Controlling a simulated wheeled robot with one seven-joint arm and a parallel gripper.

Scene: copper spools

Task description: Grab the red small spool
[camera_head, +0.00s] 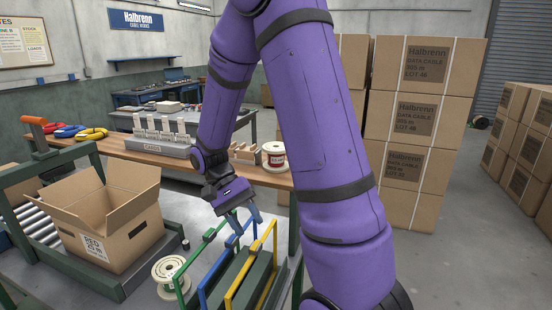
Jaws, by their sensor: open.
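A spool with pale flanges and a red winding or label (273,160) stands upright on the wooden bench, right of the middle. A second pale spool (168,274) is on the grey table, left of the green rack frame; its winding colour is hard to tell. My gripper (245,221) points down above the coloured rack frames. It is open and looks empty, between the two spools in the picture and apart from both. My purple arm covers much of the middle and right.
An open cardboard box (104,225) marked "RED 25 m" is at left. Green, blue and yellow frames (250,262) stand under my gripper. A card holder (150,147) and coloured coils (75,131) are on the wooden bench (118,150). Stacked cartons (420,120) stand at right.

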